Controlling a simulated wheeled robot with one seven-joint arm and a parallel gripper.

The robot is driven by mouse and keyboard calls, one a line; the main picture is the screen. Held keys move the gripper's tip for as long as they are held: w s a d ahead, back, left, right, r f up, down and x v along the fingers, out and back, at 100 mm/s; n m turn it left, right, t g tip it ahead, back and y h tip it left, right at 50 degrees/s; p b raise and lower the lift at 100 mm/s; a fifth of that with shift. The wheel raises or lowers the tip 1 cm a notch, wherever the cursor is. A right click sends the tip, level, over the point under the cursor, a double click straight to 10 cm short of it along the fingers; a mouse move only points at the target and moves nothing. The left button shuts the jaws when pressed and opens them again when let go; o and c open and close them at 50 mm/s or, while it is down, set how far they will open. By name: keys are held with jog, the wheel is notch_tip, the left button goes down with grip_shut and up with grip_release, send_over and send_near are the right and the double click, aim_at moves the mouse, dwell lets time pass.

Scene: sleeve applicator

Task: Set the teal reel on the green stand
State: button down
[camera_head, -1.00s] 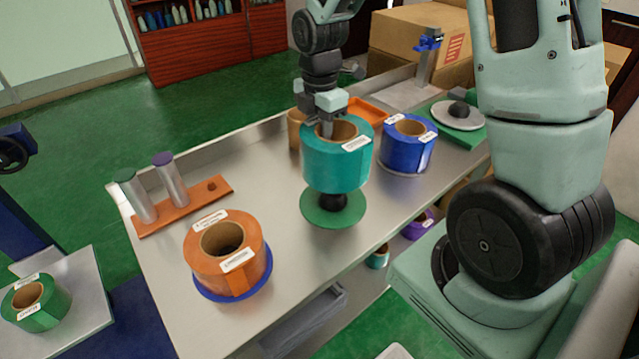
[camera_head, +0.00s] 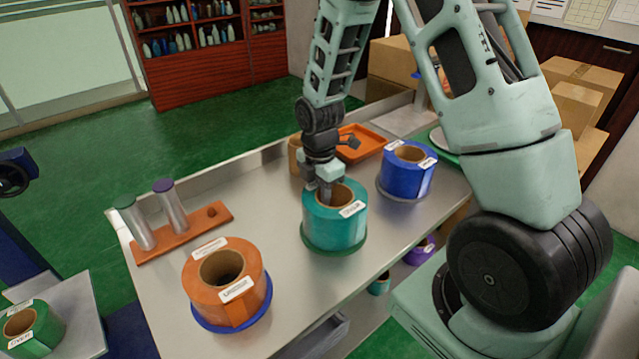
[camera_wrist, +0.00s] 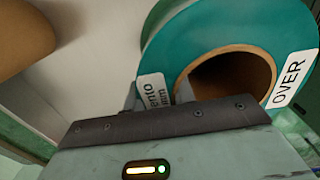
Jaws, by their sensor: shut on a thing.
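The teal reel (camera_head: 338,222) has a brown cardboard core and white labels. It sits low over the green stand (camera_head: 318,246), whose round base shows as a rim beneath it; the stand's dark post is hidden. My gripper (camera_head: 326,196) is shut on the reel's wall at its left side, one finger seemingly in the core. In the wrist view the teal reel (camera_wrist: 215,38) fills the upper right, with my gripper (camera_wrist: 160,98) at its edge. Whether the reel touches the base fully cannot be told.
An orange reel (camera_head: 205,281) on a blue base stands at the front left, a blue reel (camera_head: 404,178) at the right. An orange rack (camera_head: 185,235) with two cylinders lies at the left. An orange tray (camera_head: 372,142) and a brown roll (camera_head: 295,155) are behind.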

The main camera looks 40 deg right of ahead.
dwell(0.3)
jog(key=c, duration=1.2)
grip_release()
jog(key=shift+f, duration=0.1)
jog(key=shift+o, duration=0.2)
notch_tip(320, 180, up, 12)
jog(key=shift+f, duration=0.1)
jog(key=shift+a+r, duration=0.25)
jog(key=s+a+r+m, duration=0.2)
jog(key=s+a, duration=0.2)
jog(key=a, duration=0.3)
jog(key=s+a+r+m, duration=0.1)
jog(key=s+a+m, duration=0.1)
jog(key=s+a, duration=0.35)
jog(key=s+a+r+m, duration=0.1)
jog(key=s+a+m, duration=0.5)
jog(key=s+a, duration=0.3)
jog(key=s, duration=0.4)
jog(key=shift+s+a+r+m+y, duration=0.2)
jog(key=shift+s+m+y, duration=0.1)
jog(key=shift+m, duration=0.1)
